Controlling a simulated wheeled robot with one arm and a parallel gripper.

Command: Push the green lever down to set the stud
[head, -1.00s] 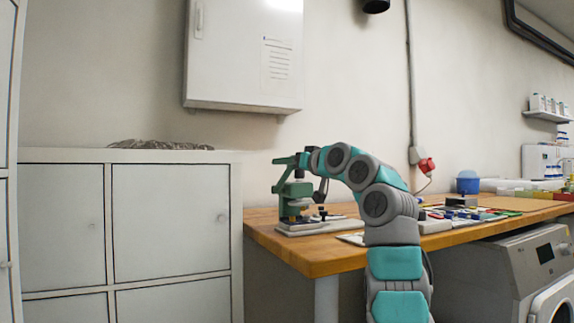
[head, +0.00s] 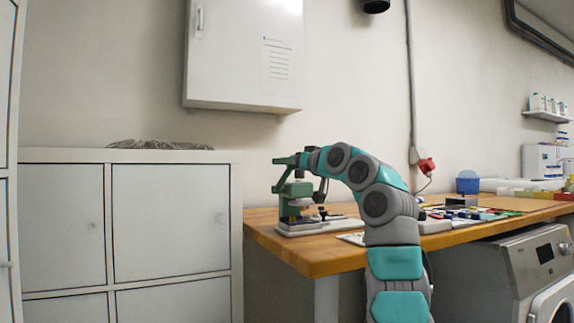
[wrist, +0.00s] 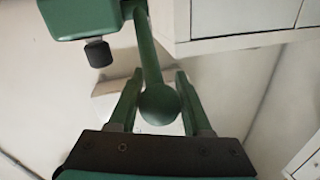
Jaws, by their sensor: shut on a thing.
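The green press (head: 294,191) stands on a grey base near the left end of the wooden bench. Its green lever (wrist: 149,55) runs to a round green knob (wrist: 160,104) in the wrist view. My gripper (wrist: 156,85) has one finger on each side of this knob and is shut on it. In the head view the lever (head: 284,160) sits high at the top of the press, beside the end of my arm. The stud is too small to make out.
The wooden bench (head: 322,262) carries small coloured parts and a blue container (head: 467,182) to the right. A white cabinet (head: 243,60) hangs above. Grey lockers (head: 171,217) stand left of the bench, and a washing machine (head: 520,275) is at right.

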